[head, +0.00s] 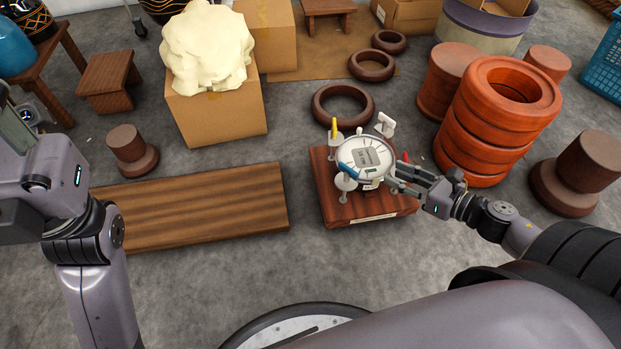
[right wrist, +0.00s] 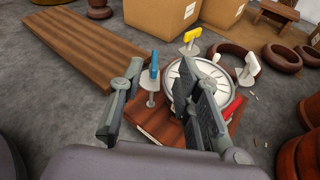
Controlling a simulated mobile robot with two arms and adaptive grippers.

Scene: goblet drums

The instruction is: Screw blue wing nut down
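The blue wing nut (head: 345,168) sits at the left front edge of a round white dial-like piece (head: 365,157) on a dark red wooden base (head: 385,207). In the right wrist view the blue wing nut (right wrist: 154,65) stands upright above a pale disc on a post. My right gripper (head: 396,181) is at the right side of the round piece in the head view. In the right wrist view its fingers (right wrist: 160,78) are spread wide, and the blue nut shows in the gap beyond them, apart from both. My left arm is at the left edge; its gripper is unclear.
A yellow wing nut (head: 334,126), a white one (head: 386,125) and a red one (head: 405,158) surround the round piece. A wooden board (head: 200,208) lies left. Stacked orange-red rings (head: 480,130) stand right. A dark ring (head: 342,104) lies behind the base.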

